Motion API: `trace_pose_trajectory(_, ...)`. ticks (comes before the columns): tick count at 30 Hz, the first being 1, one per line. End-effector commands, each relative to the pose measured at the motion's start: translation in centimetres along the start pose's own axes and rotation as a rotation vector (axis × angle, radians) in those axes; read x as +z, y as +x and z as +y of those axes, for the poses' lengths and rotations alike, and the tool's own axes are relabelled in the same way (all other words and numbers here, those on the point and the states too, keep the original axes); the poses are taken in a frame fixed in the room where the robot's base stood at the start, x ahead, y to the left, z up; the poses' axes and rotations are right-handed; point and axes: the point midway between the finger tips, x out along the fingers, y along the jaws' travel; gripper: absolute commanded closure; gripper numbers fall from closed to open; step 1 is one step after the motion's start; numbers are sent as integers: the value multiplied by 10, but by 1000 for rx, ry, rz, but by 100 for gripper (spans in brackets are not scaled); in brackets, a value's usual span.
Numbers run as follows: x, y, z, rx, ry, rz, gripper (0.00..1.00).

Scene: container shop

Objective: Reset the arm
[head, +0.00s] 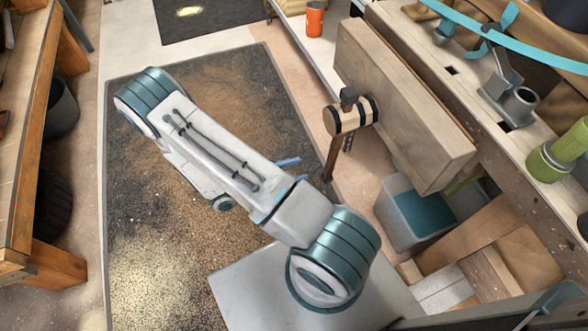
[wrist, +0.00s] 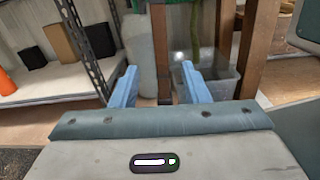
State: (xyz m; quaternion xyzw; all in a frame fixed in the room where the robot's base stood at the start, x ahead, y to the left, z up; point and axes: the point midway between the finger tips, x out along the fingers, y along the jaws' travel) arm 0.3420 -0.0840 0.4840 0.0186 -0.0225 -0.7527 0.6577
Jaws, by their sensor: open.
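My gripper (wrist: 157,86) shows in the wrist view as two blue fingers held well apart, with nothing between them. In the head view my arm stretches over the dark mat, and only a bit of a blue finger (head: 288,162) shows beside it; the rest of the gripper is hidden behind the arm. In the wrist view the fingers point toward a clear plastic bin (wrist: 218,70) and wooden legs under a bench. I cannot tell the exact gap between the fingers and these.
A workbench (head: 520,185) with a mallet (head: 350,117) at its side stands to the right. A grey bin (head: 400,225) sits beneath it. An orange can (head: 315,18) is on a shelf at the back. Another wooden bench (head: 30,120) stands left. The speckled mat (head: 125,230) has free floor.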

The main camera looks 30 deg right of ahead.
Motion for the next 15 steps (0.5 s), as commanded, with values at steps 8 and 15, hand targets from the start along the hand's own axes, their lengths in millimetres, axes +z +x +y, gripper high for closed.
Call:
trace_pose_trajectory(8, 0, 0, 0, 0, 0, 0, 58)
trace_pose_trajectory(15, 26, -2, 2, -55, 42, 42, 58)
